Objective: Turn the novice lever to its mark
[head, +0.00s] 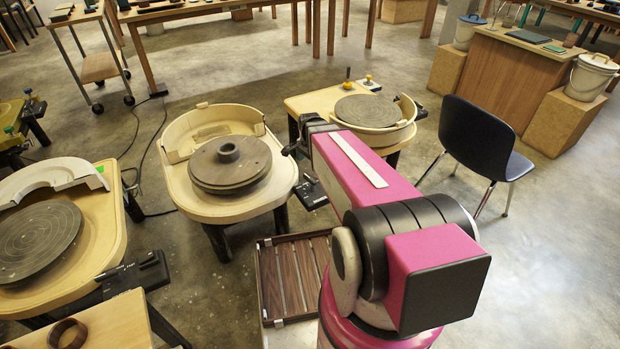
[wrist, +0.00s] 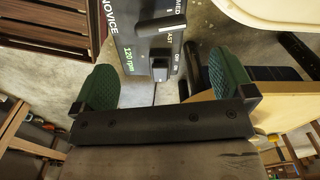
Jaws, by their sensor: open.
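The novice control box (wrist: 128,45) shows in the wrist view as a dark panel with NOVICE, MED, FAST, 120 rpm and OFF/ON lettering. A dark lever (wrist: 155,24) lies across its upper part, and a small grey switch (wrist: 160,70) sits below it. Which lettering is the lever's mark I cannot tell. My gripper (wrist: 160,62) is open, its two green pads spread on either side of the box's near end, with nothing held between them. The lever is beyond the fingertips. In the head view a dark control box (head: 312,192) lies beside the middle wheel; my fingertips cannot be made out there.
The middle potter's wheel (head: 230,165) stands left of my arm, another wheel (head: 368,110) behind it. A slatted wooden crate (head: 262,290) is on the floor in front. A dark chair (head: 478,140) stands to the right.

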